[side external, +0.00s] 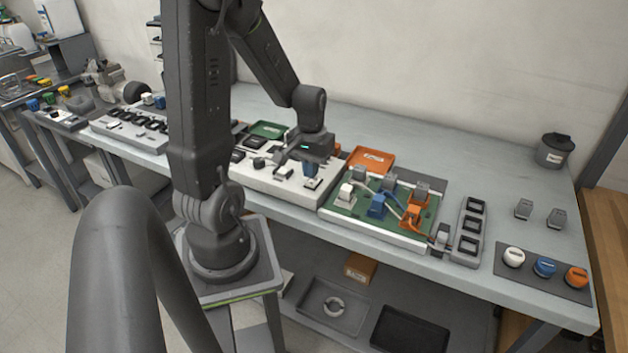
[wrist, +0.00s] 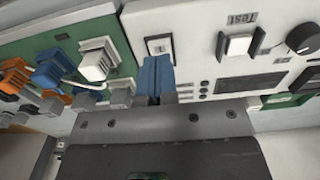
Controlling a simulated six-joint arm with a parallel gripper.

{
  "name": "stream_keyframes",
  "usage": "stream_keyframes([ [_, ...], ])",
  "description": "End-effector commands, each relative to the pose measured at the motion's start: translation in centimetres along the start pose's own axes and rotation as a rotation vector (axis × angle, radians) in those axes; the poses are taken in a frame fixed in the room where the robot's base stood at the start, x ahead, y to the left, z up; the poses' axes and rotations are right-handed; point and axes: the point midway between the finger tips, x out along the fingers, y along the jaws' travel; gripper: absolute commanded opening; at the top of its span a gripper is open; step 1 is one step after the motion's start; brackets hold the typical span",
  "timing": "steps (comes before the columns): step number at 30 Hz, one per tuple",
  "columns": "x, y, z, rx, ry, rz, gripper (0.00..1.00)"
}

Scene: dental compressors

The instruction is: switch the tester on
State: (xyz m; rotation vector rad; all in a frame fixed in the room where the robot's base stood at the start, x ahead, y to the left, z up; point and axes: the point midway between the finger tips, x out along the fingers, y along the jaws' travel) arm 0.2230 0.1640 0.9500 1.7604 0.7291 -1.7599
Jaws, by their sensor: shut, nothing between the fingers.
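The tester is a white box (side external: 268,186) in the middle of the bench in the side external view. Its white panel (wrist: 195,40) fills the right of the wrist view, with an upside-down "Test" label, a white square button (wrist: 238,45), a black knob (wrist: 302,38) and a dark display (wrist: 250,83). A small framed rocker switch (wrist: 159,45) sits near the panel's left edge; I cannot tell its position. My gripper (side external: 311,175) is shut and empty over the tester's right part. Its blue fingertips (wrist: 157,63) appear just below the switch in the wrist view; contact is unclear.
Right of the tester is a green board (side external: 338,203) with white, blue and orange connectors and cables. An orange tray (side external: 371,160) and a green tray (side external: 267,130) lie behind. A grey three-slot holder (side external: 469,229) stands further right. The bench's back right is mostly clear.

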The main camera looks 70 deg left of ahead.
Motion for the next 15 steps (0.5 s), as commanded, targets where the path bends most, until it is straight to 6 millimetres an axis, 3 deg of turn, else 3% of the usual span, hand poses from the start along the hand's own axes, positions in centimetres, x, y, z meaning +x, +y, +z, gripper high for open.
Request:
stream_keyframes([
  [15, 0.76, 0.0, 0.0, 0.0, -0.001, 0.0, 0.0],
])
